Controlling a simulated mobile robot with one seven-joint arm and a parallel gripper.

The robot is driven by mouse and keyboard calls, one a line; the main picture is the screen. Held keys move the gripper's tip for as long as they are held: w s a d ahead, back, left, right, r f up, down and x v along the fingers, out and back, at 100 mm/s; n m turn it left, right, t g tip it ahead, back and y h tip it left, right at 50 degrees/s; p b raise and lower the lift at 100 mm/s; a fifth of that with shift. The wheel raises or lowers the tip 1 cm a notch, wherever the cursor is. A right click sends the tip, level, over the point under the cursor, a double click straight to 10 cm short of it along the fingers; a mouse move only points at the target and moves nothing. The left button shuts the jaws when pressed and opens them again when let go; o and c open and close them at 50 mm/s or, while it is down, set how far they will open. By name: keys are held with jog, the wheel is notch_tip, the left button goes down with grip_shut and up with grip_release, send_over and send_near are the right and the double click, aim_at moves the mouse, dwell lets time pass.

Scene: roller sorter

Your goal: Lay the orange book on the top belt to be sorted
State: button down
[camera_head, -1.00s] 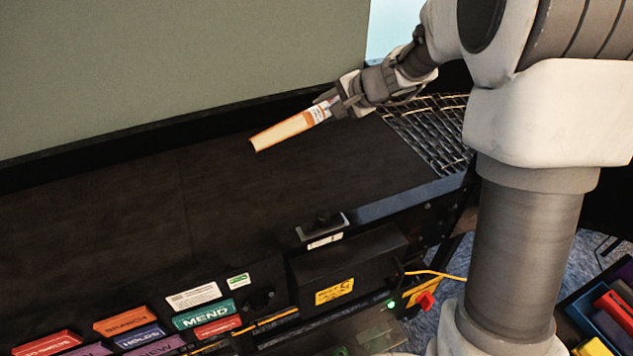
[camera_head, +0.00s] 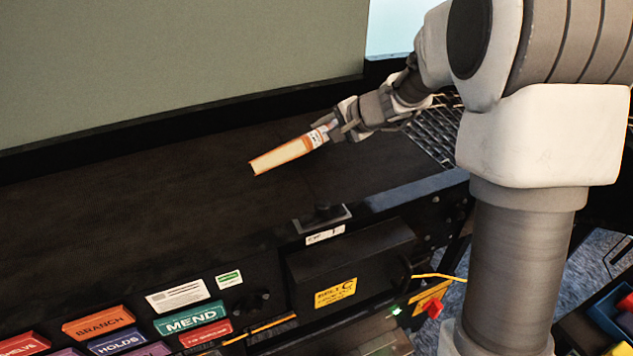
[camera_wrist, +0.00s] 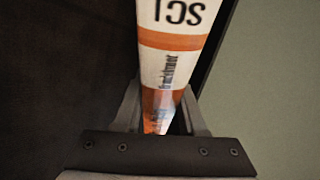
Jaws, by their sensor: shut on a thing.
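The orange book (camera_head: 283,155) has an orange cover edge and pale page side. It is held at one end in my gripper (camera_head: 332,131), and its free end points left and slightly down over the black top belt (camera_head: 130,205). I cannot tell whether its low end touches the belt. In the wrist view the book's white and orange spine (camera_wrist: 170,68), with dark lettering, runs up between the two fingers of my gripper (camera_wrist: 160,118). The fingers are shut on it.
A grey-green wall panel (camera_head: 180,60) stands behind the belt. A wire mesh (camera_head: 432,138) lies at the belt's right end. Coloured labels such as the teal MEND one (camera_head: 192,318) line the front, beside a black box (camera_head: 350,265). The belt's left part is clear.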

jog(key=shift+r, duration=0.15)
jog(key=c, duration=0.6)
grip_release()
jog(key=shift+c, duration=0.2)
jog(key=p+v, duration=0.1)
jog(key=v, duration=0.7)
dwell(0.4)
notch_tip(320, 180, up, 8)
jog(key=s+d+p, duration=0.1)
jog(key=p, duration=0.4)
jog(key=shift+s+d, duration=0.3)
jog(key=shift+s, duration=0.05)
jog(key=shift+s, duration=0.1)
